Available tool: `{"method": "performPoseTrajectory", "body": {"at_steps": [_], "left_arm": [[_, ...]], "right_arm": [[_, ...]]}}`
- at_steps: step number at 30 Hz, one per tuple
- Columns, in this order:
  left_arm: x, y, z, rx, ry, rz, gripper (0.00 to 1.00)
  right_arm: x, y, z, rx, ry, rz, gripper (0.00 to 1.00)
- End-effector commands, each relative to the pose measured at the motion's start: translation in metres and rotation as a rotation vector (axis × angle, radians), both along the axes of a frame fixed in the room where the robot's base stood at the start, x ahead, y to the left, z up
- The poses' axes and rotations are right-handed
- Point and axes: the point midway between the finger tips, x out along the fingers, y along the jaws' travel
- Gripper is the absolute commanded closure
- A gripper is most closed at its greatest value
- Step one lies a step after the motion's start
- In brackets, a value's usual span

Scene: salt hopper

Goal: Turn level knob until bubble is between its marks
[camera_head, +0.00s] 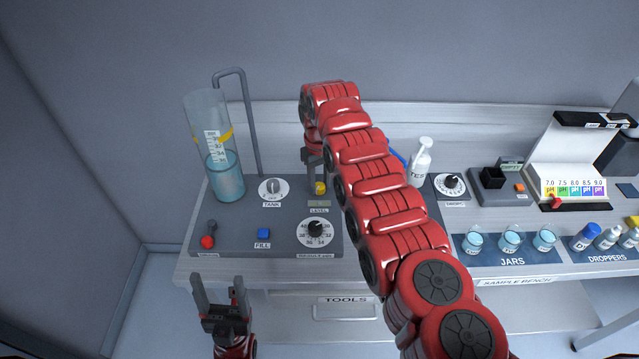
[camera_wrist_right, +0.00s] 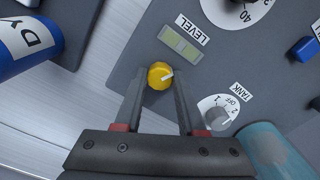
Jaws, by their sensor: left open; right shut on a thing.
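The yellow level knob (camera_head: 320,187) sits on the grey panel just above the LEVEL label. My right gripper (camera_head: 316,178) reaches down from above and is shut on the knob, with one finger on each side in the wrist view (camera_wrist_right: 160,84). The bubble level (camera_wrist_right: 180,44) is a small pale green window beside the knob; it also shows in the head view (camera_head: 319,203). I cannot make out the bubble against its marks. My left gripper (camera_head: 219,296) is open and empty in front of the bench.
A tank knob (camera_head: 273,188), a clear cylinder of blue liquid (camera_head: 224,178), a blue FILL button (camera_head: 263,233), a red-tipped lever (camera_head: 208,241) and a numbered dial (camera_head: 315,230) surround the level knob. Jars (camera_head: 511,238) stand right. My right arm covers the bench middle.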

Motion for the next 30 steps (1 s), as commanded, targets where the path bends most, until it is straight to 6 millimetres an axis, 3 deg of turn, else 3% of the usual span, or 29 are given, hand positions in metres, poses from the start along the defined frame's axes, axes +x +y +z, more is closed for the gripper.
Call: {"method": "performPoseTrajectory", "body": {"at_steps": [3, 4, 9, 23, 27, 30], "left_arm": [[0.000, 0.000, 0.000, 0.000, 0.000, 0.000, 0.31], [0.000, 0.000, 0.000, 0.000, 0.000, 0.000, 0.31], [0.000, 0.000, 0.000, 0.000, 0.000, 0.000, 0.31], [0.000, 0.000, -0.003, 0.000, 0.000, 0.000, 0.31], [0.000, 0.000, -0.010, 0.000, 0.000, 0.000, 0.31], [0.000, 0.000, 0.006, 0.000, 0.000, 0.000, 0.31]], "right_arm": [[0.000, 0.000, 0.001, 0.001, -0.002, 0.001, 1.00], [0.000, 0.000, 0.001, 0.001, -0.002, 0.002, 0.59], [0.000, 0.000, 0.001, 0.000, -0.001, 0.002, 0.31], [0.000, 0.000, 0.009, 0.000, -0.001, 0.003, 0.31], [0.001, 0.000, 0.028, 0.001, -0.004, 0.003, 0.31], [0.000, 0.001, 0.058, 0.000, -0.002, 0.003, 0.31]]}}
